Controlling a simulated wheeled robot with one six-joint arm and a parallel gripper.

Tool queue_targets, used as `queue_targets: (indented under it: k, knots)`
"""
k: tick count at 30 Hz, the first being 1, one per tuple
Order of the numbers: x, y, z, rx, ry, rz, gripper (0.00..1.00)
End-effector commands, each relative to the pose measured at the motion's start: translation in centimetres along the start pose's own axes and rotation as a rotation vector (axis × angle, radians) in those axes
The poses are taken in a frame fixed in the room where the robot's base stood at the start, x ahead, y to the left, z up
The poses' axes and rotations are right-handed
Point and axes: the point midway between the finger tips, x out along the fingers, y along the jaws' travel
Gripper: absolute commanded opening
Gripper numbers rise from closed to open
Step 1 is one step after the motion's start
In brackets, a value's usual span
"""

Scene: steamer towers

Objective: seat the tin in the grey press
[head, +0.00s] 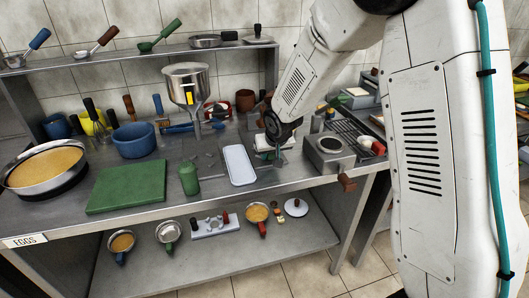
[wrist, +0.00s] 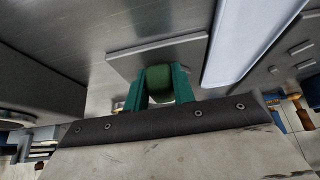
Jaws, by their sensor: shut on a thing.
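The grey press (head: 318,160) is a boxy metal block with a round opening in its top and a brown handle at its front. It stands at the right of the counter in the head view. My gripper (head: 280,152) is just left of the press, above the counter. In the wrist view, its teal fingers are shut on a dark green rounded tin (wrist: 160,84). The tin is not clearly visible in the head view. A dark grey block at left in the wrist view looks like the press (wrist: 40,75). The tin is apart from it, outside its opening.
A white tray (head: 240,165) lies left of my gripper. A green board (head: 128,187), a green cup (head: 189,180) and a blue bowl (head: 134,140) are farther left. A metal funnel (head: 189,85) stands behind. A rack (head: 352,130) is right of the press.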

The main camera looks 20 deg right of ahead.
Motion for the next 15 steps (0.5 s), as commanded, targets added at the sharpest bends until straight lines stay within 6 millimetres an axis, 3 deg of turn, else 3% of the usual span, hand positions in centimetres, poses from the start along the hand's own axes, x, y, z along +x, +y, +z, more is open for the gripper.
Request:
queue_targets:
  k: [10,11,12,13,15]
  knots:
    - [0.20,0.00,0.10,0.000,0.000,0.000,0.00]
    - [0.20,0.00,0.10,0.000,0.000,0.000,0.33]
    - [0.20,0.00,0.10,0.000,0.000,0.000,0.45]
    - [0.20,0.00,0.10,0.000,0.000,0.000,0.51]
    - [0.20,0.00,0.10,0.000,0.000,0.000,0.51]
